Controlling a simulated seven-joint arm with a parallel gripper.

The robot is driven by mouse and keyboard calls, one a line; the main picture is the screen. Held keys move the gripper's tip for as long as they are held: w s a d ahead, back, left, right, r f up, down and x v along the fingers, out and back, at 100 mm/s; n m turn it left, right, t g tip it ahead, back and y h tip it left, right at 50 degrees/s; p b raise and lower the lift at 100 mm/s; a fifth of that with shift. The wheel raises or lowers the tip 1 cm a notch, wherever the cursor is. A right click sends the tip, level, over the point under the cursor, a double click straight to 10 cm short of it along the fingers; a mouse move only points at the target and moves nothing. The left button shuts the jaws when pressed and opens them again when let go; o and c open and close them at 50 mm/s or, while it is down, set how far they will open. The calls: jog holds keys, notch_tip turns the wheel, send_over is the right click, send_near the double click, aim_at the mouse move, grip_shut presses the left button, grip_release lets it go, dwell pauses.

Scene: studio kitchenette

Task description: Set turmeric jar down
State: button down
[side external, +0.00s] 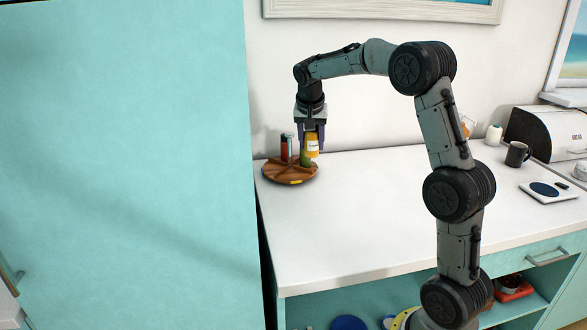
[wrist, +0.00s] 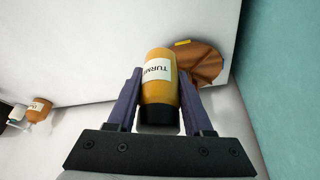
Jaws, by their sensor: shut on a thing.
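The turmeric jar (side external: 312,144), yellow-orange with a white label, is between the fingers of my gripper (side external: 311,149). In the wrist view the jar (wrist: 158,92) shows its label and its black lid end, which faces my palm. My gripper (wrist: 160,76) is shut on its sides. A round brown divided turntable (side external: 276,173) stands on the counter just below the jar; it also shows past the jar in the wrist view (wrist: 205,66). I cannot tell whether the jar's base touches the turntable.
A red jar (side external: 286,150) and a green item (side external: 305,161) are on the turntable close by the held jar. A tall teal cabinet (side external: 125,160) rises at the left. The white counter (side external: 370,210) is clear in the middle. A dark mug (side external: 517,154) stands farther right.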

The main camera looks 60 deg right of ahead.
jog(key=w+d+f, duration=0.1)
jog(key=w+f, duration=0.1)
jog(key=w, duration=0.1)
jog(key=w+d+f, duration=0.2)
jog(key=f, duration=0.1)
jog(key=w+d+f, duration=0.2)
jog(key=w, duration=0.1)
jog(key=shift+w+d+f, duration=0.2)
jog(key=shift+w, duration=0.1)
jog(key=shift+w+d+f, duration=0.25)
jog(key=shift+w+f, duration=0.2)
jog(key=shift+f, duration=1.75)
jog(key=shift+f, duration=0.1)
